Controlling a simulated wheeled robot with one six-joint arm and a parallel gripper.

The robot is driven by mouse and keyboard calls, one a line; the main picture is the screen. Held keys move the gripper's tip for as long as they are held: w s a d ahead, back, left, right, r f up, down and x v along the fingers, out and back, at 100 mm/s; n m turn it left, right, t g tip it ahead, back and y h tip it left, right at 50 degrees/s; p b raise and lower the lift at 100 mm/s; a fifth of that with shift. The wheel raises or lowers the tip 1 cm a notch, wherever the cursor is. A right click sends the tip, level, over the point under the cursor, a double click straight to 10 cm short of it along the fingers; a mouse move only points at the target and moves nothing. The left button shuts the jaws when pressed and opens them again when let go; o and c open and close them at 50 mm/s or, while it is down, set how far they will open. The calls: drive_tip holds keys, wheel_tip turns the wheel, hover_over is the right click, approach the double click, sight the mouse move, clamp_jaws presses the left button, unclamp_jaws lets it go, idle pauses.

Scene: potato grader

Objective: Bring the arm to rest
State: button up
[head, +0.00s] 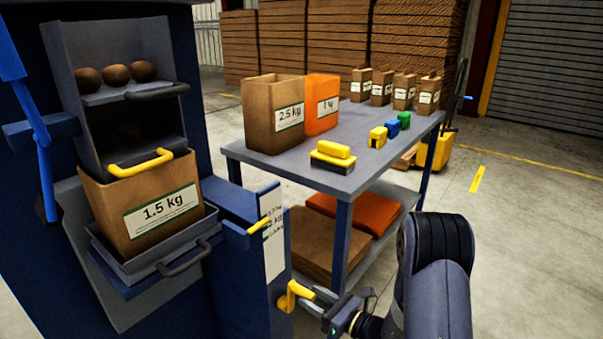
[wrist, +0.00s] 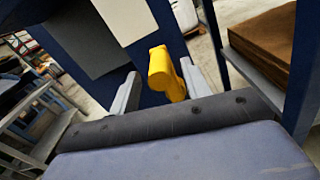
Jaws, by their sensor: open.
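My gripper (head: 313,299) is low at the bottom middle of the head view, in front of the blue grader. In the wrist view its two pale fingers stand apart, with the gripper (wrist: 160,88) open. A yellow lever (head: 291,295) on the grader's side is at the fingertips. In the wrist view the lever (wrist: 163,72) shows between the fingers, with a gap at each side. Whether the lever touches a finger is hard to tell. My dark arm comes down at the lower right of the head view.
The grader holds a 1.5 kg bag (head: 145,212) under a yellow-handled chute, with potatoes (head: 115,76) above. A grey table (head: 240,150) close behind my gripper carries bags and yellow, blue and green items. Bare floor (head: 530,240) lies to the right.

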sight(293, 287)
drive_tip(key=x, duration=0.4)
drive_tip(key=shift+s, duration=0.15)
drive_tip(key=shift+s+a+n, duration=0.25)
drive_tip(key=shift+s+n, duration=0.05)
drive_tip(key=shift+s, duration=0.1)
drive_tip(key=shift+s, duration=0.15)
